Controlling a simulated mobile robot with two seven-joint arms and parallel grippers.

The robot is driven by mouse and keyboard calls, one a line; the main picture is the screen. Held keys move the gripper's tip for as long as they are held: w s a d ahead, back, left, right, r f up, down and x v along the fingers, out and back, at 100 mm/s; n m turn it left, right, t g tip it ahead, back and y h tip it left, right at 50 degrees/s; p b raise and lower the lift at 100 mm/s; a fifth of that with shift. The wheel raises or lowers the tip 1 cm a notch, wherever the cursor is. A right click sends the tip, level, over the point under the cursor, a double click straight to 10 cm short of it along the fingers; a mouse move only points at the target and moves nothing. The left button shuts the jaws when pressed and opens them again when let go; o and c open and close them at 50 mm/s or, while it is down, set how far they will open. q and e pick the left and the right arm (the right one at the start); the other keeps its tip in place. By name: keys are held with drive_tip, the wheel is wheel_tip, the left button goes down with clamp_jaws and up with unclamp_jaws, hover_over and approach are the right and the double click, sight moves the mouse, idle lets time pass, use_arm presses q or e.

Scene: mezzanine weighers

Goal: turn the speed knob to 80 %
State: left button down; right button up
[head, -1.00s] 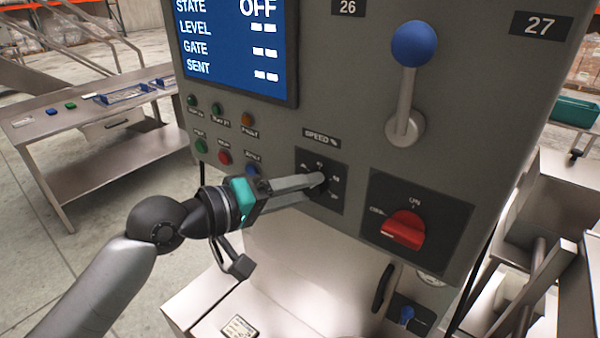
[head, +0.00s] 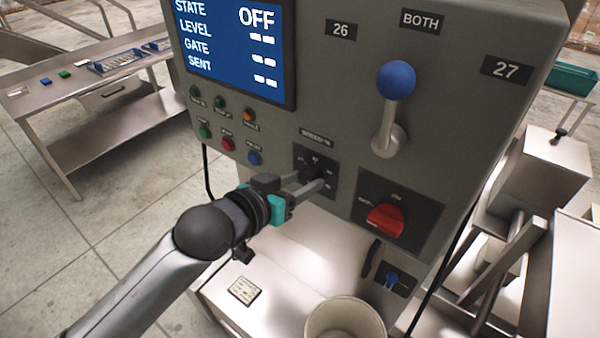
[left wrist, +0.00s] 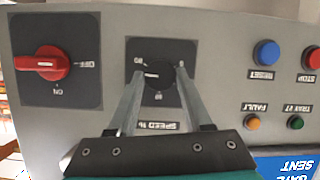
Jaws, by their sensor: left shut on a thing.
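The speed knob (left wrist: 157,77) is a small black round knob on a black plate below a "SPEED %" label. A white mark on it points left in the left wrist view, which sees the panel upside down. In the head view the speed plate (head: 301,156) shows, but the fingers mostly cover the knob. My left gripper (head: 317,178) is at the knob, with one finger on each side; its fingers also show in the left wrist view (left wrist: 156,84). It is shut on the knob. The scale numbers are too small to read surely. My right gripper is out of view.
A red rotary switch (head: 385,220) sits right of the knob, with a blue-ball lever (head: 396,80) above it. Several coloured push buttons (head: 227,145) lie to the left under the screen (head: 238,50), which reads OFF. An open round container (head: 345,308) stands below.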

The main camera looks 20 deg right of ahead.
use_arm(q)
drive_tip(key=m+t+y, duration=0.1)
drive_tip(key=m+t, duration=0.1)
drive_tip(key=m, duration=0.1)
drive_tip(key=shift+s+d, duration=0.1)
drive_tip(key=shift+s, duration=0.05)
drive_tip(key=shift+m, duration=0.4)
idle(0.4)
drive_tip(key=shift+c, duration=1.6)
unclamp_jaws()
